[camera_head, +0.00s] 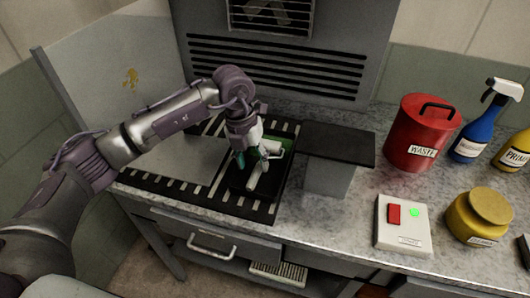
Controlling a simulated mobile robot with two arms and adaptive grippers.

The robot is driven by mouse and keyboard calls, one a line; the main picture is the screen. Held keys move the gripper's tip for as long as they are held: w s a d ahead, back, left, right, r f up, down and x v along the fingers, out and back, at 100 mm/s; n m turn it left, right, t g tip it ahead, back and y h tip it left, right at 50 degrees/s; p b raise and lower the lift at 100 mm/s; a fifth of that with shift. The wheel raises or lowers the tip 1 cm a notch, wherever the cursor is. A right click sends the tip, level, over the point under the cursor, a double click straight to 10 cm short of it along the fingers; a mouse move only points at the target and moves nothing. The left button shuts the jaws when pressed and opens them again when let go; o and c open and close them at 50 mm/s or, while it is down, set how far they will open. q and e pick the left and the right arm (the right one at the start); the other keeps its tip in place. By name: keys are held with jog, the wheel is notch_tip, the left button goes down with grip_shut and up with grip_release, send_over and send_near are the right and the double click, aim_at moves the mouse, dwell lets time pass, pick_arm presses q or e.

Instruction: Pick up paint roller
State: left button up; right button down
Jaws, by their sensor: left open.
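The paint roller (264,177) shows as a pale, white-grey shape in a dark tray (236,184) on the workbench. Part of it is hidden behind my gripper, and its handle is hard to make out. My left gripper (252,157) reaches in from the left and points down over the tray, right at the roller. Its teal-tipped fingers are apart, on or just above the roller; I cannot tell whether they touch it. My right gripper is not in view.
To the right stand a grey block with a dark top (337,144), a red waste bin (421,132), a blue spray bottle (476,132), a yellow jar (479,216) and a switch box (402,226). A vented panel (280,60) rises behind.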

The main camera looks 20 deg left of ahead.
aim_at(256, 170)
pick_arm(q)
jog(key=f, duration=0.2)
jog(key=d+f+p, duration=0.1)
jog(key=shift+f, duration=0.6)
jog(key=c, duration=0.6)
grip_shut()
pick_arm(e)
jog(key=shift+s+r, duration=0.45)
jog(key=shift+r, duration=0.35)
